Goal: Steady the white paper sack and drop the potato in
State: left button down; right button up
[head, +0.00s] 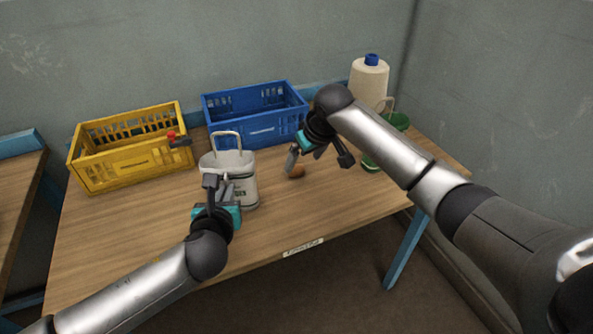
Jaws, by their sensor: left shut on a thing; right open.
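The white paper sack (246,186) stands upright in the middle of the table, with a pale handle loop above its top. My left gripper (222,185) is at the near side of the sack and is shut on it; the arm hides part of the sack's front. The brown potato (297,171) lies on the table to the right of the sack. My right gripper (318,161) is open over the potato, with one finger close to its left side. I cannot tell whether that finger touches it.
A yellow crate (128,176) stands at the back left and a blue crate (262,131) behind the sack. A small red-topped thing (172,136) shows by the yellow crate. A large cone-shaped spool (368,82) and a green container (400,121) stand at the back right. The table (120,235) is clear at the front left.

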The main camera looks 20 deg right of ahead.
aim_at(298, 168)
jog(key=shift+m+t, duration=0.3)
jog(key=shift+m, duration=0.6)
jog(key=shift+w+d+r+x, duration=0.1)
jog(key=shift+w+d+x, duration=0.1)
jog(key=shift+x, duration=1.45)
jog(key=shift+w+d+r+x, duration=0.1)
jog(key=shift+d+x, duration=0.15)
jog(key=shift+x, duration=1.35)
jog(key=shift+w+d+r+x, duration=0.1)
jog(key=shift+w+d+x, duration=0.1)
jog(key=shift+x, duration=1.45)
jog(key=shift+s, duration=0.1)
jog(key=c, duration=1.1)
notch_tip(298, 168, up, 10)
